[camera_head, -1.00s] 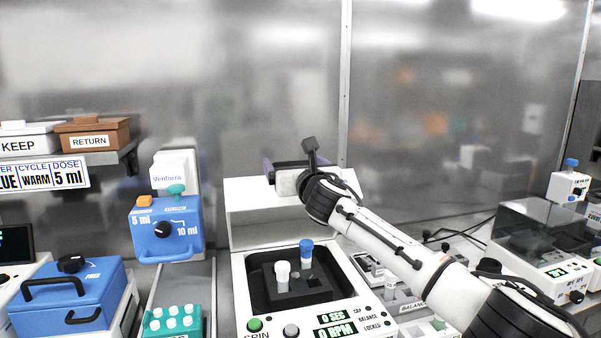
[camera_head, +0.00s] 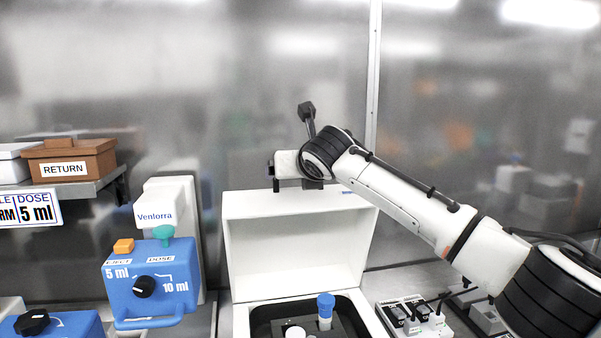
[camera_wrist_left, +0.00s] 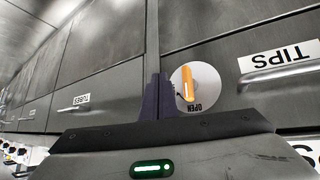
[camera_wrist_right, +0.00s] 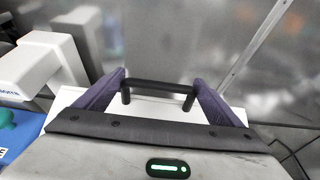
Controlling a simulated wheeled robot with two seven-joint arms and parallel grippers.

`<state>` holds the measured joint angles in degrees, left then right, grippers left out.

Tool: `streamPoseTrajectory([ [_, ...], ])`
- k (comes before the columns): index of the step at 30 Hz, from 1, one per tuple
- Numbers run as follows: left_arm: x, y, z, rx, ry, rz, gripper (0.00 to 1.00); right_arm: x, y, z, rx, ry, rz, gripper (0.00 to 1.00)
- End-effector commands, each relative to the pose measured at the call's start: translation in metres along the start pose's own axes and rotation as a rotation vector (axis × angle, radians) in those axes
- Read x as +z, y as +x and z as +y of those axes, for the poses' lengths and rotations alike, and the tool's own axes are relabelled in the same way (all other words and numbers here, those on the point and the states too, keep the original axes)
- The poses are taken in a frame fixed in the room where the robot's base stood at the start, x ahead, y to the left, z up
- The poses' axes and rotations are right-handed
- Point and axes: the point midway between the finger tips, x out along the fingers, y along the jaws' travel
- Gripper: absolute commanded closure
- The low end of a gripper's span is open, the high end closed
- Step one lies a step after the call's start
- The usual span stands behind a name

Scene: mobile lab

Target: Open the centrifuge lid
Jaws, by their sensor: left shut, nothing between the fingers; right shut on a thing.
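The white centrifuge lid (camera_head: 300,245) stands raised behind the centrifuge bowl (camera_head: 258,328), its inner face toward me. A blue-capped tube (camera_head: 325,312) and a white one (camera_head: 296,332) stand in the bowl; the front panel is below the head view. My right gripper (camera_wrist_right: 160,90) is shut on the black lid handle (camera_wrist_right: 160,86), with one finger at each end of it. In the head view my right wrist (camera_head: 315,160) is above the lid's top edge and hides the handle. My left gripper (camera_wrist_left: 158,88) is shut and empty, seen only in its wrist view, before grey cabinets.
A blue dosing device (camera_head: 150,275) stands left of the centrifuge. A brown RETURN box (camera_head: 70,163) sits on a shelf (camera_head: 95,190) at the left. Small devices (camera_head: 410,318) stand right of the bowl. A grey wall is behind the lid.

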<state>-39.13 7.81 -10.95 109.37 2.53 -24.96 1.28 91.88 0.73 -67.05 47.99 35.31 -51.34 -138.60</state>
Motion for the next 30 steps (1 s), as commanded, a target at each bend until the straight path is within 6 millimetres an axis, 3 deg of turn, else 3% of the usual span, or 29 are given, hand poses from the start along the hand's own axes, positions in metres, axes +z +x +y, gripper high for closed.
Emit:
streamPoseTrajectory([
  [10, 0.003, -0.001, 0.0, 0.0, -0.001, -0.005, 1.0, -0.004, 0.001, -0.001, -0.004, 0.001, 0.01, 0.51],
  [11, 0.003, -0.001, 0.0, 0.0, -0.002, -0.006, 1.0, -0.004, 0.001, -0.001, -0.004, 0.001, 0.01, 0.09],
  [13, 0.003, -0.001, 0.0, 0.0, -0.002, -0.006, 1.0, -0.004, 0.001, -0.001, -0.004, 0.001, 0.01, 0.0],
  [23, 0.005, 0.001, 0.0, 0.0, -0.002, -0.006, 1.0, -0.002, -0.003, -0.001, -0.002, 0.002, 0.006, 0.0],
  [30, 0.012, 0.008, -0.001, 0.0, -0.002, -0.006, 1.0, -0.003, -0.031, -0.001, -0.002, -0.001, 0.004, 0.0],
])
